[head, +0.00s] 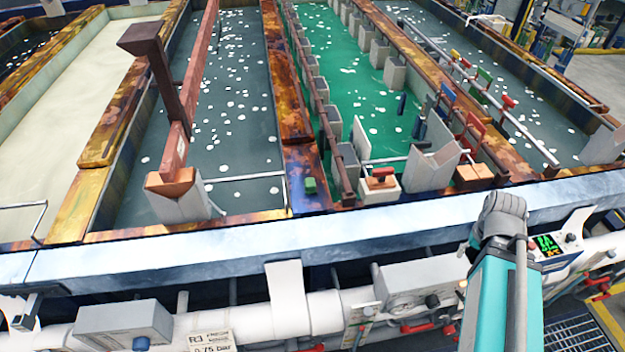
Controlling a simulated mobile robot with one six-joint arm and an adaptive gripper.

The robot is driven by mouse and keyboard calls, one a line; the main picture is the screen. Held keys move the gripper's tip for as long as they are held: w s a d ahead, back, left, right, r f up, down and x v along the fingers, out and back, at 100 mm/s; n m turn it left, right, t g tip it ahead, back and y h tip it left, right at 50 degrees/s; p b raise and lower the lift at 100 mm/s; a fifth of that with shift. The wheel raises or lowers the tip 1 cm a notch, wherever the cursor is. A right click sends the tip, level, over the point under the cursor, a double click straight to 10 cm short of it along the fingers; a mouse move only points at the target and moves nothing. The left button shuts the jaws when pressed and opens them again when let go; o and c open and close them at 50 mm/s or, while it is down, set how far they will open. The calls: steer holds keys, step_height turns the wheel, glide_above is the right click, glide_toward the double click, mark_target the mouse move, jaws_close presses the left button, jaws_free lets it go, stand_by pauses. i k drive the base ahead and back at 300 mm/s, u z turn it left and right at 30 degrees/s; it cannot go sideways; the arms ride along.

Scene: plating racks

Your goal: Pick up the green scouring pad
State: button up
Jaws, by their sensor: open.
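A small green block-like thing, which looks like the green scouring pad (310,186), lies on the rusty, stained divider between the grey tank and the green tank, close to the near rim. It is small in the picture, and its surface texture cannot be made out. My arm rises from the lower right, with a teal link and a grey rounded joint in front of the blue-grey rim. The arm is well to the right of the green pad and apart from it. No gripper fingers can be made out.
A blue-grey rim (250,232) runs across the front of the tanks. A brown beam on a pale bracket (180,196) stands left of the pad. A white block with a red handle (380,186) and upright grey plates (433,165) stand to its right.

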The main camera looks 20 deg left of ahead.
mark_target(310, 186)
steer(key=u, duration=0.85)
steer(key=k, duration=0.9)
steer(key=u, duration=0.3)
steer(key=i, duration=1)
